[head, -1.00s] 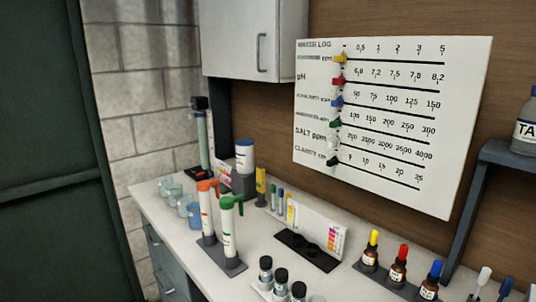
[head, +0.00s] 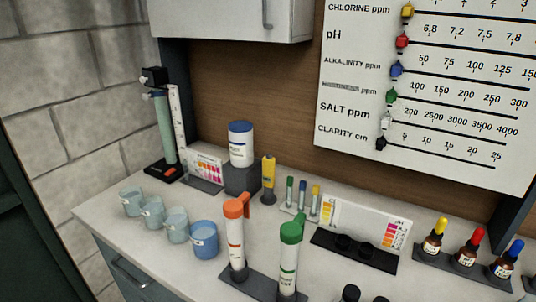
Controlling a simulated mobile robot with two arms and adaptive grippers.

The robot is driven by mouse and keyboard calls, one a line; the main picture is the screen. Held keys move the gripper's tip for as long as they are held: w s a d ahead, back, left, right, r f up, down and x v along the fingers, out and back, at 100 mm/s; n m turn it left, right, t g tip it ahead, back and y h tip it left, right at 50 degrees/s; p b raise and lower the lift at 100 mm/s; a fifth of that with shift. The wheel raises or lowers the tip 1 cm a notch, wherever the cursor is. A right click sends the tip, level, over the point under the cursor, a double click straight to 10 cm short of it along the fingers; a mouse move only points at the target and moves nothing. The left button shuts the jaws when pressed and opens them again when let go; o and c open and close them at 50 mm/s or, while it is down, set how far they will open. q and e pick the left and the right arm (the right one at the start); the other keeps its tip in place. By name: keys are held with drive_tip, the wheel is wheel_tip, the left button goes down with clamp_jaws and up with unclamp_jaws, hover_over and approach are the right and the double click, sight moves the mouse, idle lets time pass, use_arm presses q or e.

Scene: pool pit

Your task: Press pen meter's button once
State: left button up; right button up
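A small yellow upright device (head: 268,178), which looks like the pen meter, stands on the white counter in the head view, just right of the dark block under a blue-capped white tub. Its button is too small to tell. Neither of my grippers is in view.
The blue-capped tub (head: 240,144) stands left of the yellow device. Several small vials (head: 301,193) stand to its right. Tall orange-topped (head: 236,238) and green-topped (head: 289,260) tubes stand in front. Several cups (head: 176,225) are at left. A white cabinet (head: 225,18) hangs above.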

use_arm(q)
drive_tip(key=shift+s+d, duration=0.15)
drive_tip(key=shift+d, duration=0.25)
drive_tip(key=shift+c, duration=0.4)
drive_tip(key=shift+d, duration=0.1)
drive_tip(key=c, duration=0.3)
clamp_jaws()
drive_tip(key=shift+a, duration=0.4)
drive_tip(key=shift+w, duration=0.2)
